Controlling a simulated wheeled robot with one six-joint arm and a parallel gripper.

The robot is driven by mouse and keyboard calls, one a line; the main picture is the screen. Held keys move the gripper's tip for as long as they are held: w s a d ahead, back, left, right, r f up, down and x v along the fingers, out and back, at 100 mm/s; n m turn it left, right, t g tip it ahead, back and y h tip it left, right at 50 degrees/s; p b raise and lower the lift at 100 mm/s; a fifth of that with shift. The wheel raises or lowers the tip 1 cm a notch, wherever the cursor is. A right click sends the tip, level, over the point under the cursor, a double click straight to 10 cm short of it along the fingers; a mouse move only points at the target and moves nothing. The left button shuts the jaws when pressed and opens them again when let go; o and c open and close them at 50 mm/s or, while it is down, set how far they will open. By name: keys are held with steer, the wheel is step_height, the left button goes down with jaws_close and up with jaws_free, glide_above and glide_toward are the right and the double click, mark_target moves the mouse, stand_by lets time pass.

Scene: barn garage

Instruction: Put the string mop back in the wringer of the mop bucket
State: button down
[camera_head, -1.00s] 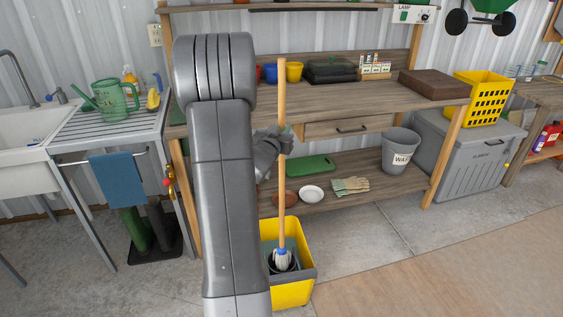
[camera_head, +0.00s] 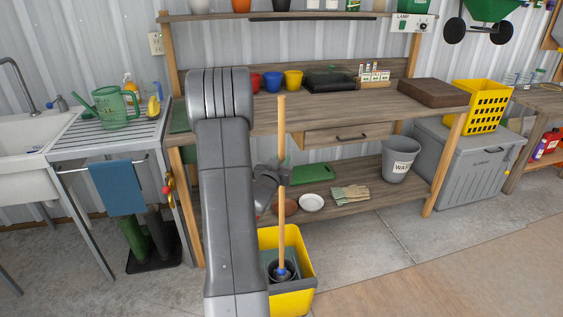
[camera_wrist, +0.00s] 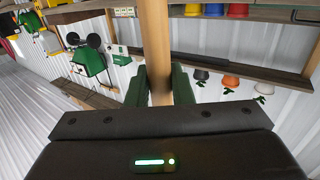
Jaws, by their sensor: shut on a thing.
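The string mop (camera_head: 281,215) stands upright with its long wooden handle, and its blue-collared head is down inside the dark round wringer (camera_head: 272,262) of the yellow mop bucket (camera_head: 303,268). The strings are mostly hidden in the wringer. My gripper (camera_head: 281,172) is shut on the handle, about midway along it. In the wrist view, the green fingers of my gripper (camera_wrist: 159,88) press on both sides of the wooden handle (camera_wrist: 156,40). My arm hides the left part of the bucket.
A wooden workbench (camera_head: 330,108) with a lower shelf (camera_head: 380,175) stands just behind the mop. The shelf holds a green board (camera_head: 313,174), white dish (camera_head: 311,202), gloves (camera_head: 350,194) and grey bucket (camera_head: 400,158). Floor right of the yellow bucket is clear.

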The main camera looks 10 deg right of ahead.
mark_target(281, 153)
steer(key=c, duration=1.3)
jaws_free()
steer(key=b+v, duration=0.1)
steer(key=v, duration=1.1)
steer(key=p+x, duration=0.1)
steer(key=x, duration=1.1)
steer(key=shift+w, duration=0.1)
step_height(281, 153, up, 2)
steer(key=shift+r, duration=0.6)
